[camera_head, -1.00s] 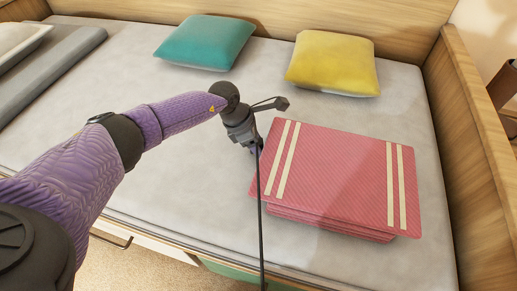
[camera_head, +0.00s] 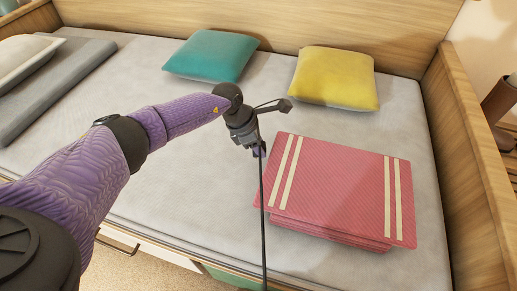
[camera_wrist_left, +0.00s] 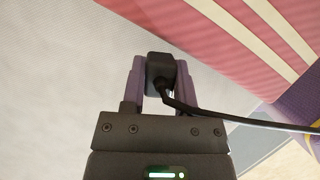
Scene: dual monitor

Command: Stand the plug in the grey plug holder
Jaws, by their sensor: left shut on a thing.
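The plug (camera_wrist_left: 160,75) is a small black block with a black cable (camera_wrist_left: 240,118) leaving its side. It sits between the two purple fingers of my left gripper (camera_wrist_left: 160,68) in the left wrist view, and the gripper is shut on it. In the head view my left gripper (camera_head: 258,149) points down above the bed, just left of the pink folded blanket. The plug itself is hard to make out there; the cable (camera_head: 264,220) hangs down to the bottom edge. No grey plug holder is visible in either view. My right gripper is out of view.
The bed (camera_head: 150,190) has a pale grey mattress. A pink striped folded blanket (camera_head: 340,185) lies at its front right. A teal pillow (camera_head: 212,55) and a yellow pillow (camera_head: 336,78) lie at the back. A wooden side panel (camera_head: 475,160) borders the right.

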